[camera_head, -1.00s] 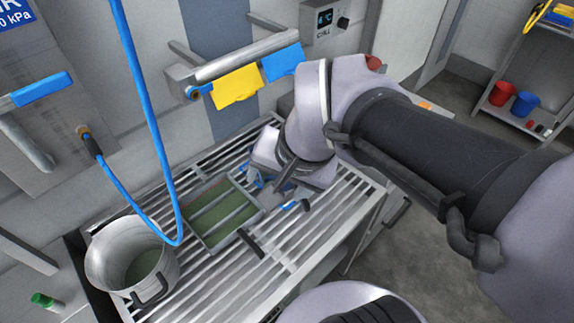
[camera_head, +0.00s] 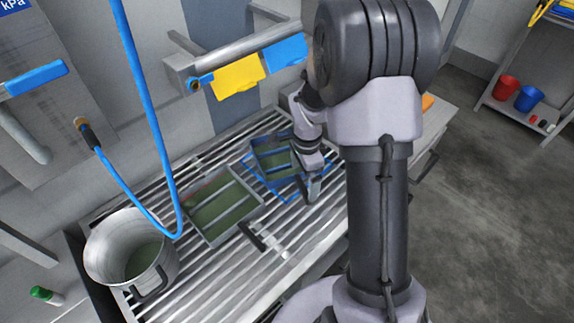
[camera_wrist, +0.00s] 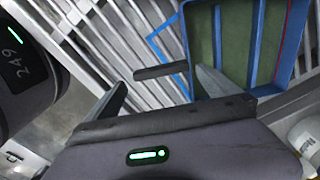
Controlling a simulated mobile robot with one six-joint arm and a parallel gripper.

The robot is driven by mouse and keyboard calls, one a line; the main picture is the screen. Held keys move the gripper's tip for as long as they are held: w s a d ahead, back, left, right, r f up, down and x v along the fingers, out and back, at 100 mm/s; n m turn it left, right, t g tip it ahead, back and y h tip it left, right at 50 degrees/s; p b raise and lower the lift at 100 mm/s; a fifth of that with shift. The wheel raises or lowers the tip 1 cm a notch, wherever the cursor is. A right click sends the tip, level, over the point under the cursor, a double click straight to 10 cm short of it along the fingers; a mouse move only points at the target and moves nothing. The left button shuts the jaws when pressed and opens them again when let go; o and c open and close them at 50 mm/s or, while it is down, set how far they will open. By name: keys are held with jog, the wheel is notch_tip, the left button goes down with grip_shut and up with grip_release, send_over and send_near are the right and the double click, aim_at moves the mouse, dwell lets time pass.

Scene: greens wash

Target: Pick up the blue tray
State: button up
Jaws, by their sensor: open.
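The blue tray (camera_head: 272,160) lies on the slatted metal rack, with a blue rim, green inside and a divider. In the wrist view the tray (camera_wrist: 285,50) is at the upper right, beyond my right fingertip. My gripper (camera_head: 312,188) is at the tray's right side in the head view and hides part of it. In the wrist view my gripper (camera_wrist: 162,88) is open. A dark bar (camera_wrist: 160,72), which looks like a handle, lies across the gap between the fingertips; I see no grip on it.
A grey tray (camera_head: 207,236) with green inside lies left of the blue one, its dark handle (camera_head: 250,236) pointing forward. A metal pot (camera_head: 105,262) stands at the left below a hanging blue hose (camera_head: 150,120). A rail with yellow (camera_head: 240,80) and blue cloths is behind.

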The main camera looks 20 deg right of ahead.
aim_at(303, 186)
notch_tip(303, 186, down, 6)
jog(key=b, duration=0.2)
jog(key=shift+w+r+b, duration=0.15)
jog(key=shift+r+b, duration=0.1)
jog(key=shift+b, duration=0.1)
jog(key=shift+r, duration=0.15)
jog(key=shift+c, duration=1.1)
jog(key=c, duration=1.5)
jog(key=shift+r, duration=0.1)
